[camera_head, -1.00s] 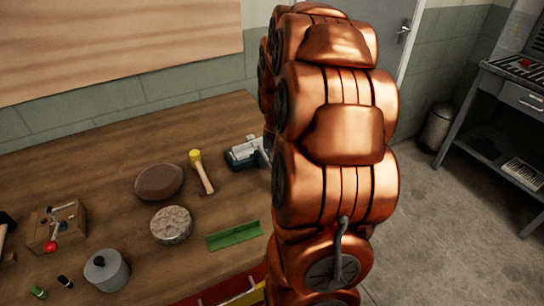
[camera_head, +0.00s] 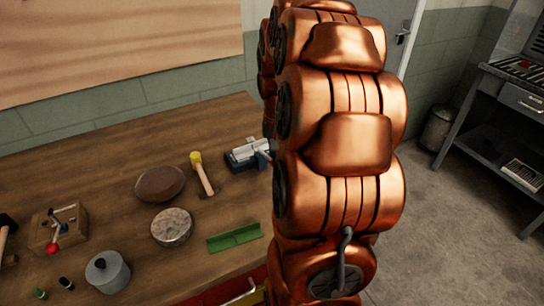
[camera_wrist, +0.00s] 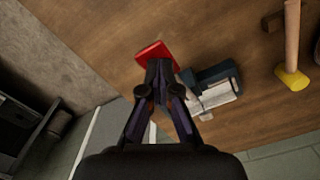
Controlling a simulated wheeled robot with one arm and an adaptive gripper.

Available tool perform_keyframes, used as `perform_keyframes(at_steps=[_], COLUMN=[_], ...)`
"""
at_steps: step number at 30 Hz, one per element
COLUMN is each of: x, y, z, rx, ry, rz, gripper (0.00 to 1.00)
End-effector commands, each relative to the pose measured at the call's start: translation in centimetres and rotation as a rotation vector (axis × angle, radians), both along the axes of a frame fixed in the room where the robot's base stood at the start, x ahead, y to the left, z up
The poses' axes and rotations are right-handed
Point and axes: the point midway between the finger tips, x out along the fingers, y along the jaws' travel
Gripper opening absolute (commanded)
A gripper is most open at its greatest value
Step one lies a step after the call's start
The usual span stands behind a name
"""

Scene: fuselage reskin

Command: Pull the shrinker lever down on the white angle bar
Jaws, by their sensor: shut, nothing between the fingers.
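A blue-grey bench tool, apparently the shrinker (camera_head: 245,154), stands at the table's edge in the head view, partly behind my arm. It also shows in the wrist view (camera_wrist: 222,77), with a pale bar-like piece (camera_wrist: 217,96) across it, perhaps the white angle bar. My gripper (camera_wrist: 160,66) is shut and empty, left of the tool. Its fingertips overlap the lower edge of a flat red piece (camera_wrist: 155,52), which may be the lever's end; I cannot tell whether they touch. In the head view my arm hides the gripper and the red piece.
The wooden table (camera_head: 120,165) holds a yellow-headed mallet (camera_head: 202,174), a brown pad (camera_head: 160,183), a round pale block (camera_head: 172,227), a green angle piece (camera_head: 234,237), a grey pot (camera_head: 107,271) and a wooden block with a red-knobbed lever (camera_head: 58,232). Open floor lies right.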

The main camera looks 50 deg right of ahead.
Motion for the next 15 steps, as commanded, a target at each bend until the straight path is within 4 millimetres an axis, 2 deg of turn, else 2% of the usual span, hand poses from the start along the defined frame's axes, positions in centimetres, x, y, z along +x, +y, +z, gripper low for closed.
perform_keyframes(at_steps=[15], x=[0.0], y=[0.0], z=[3.4], rx=[-0.001], ry=[-0.001], rz=[0.000], gripper=[0.00])
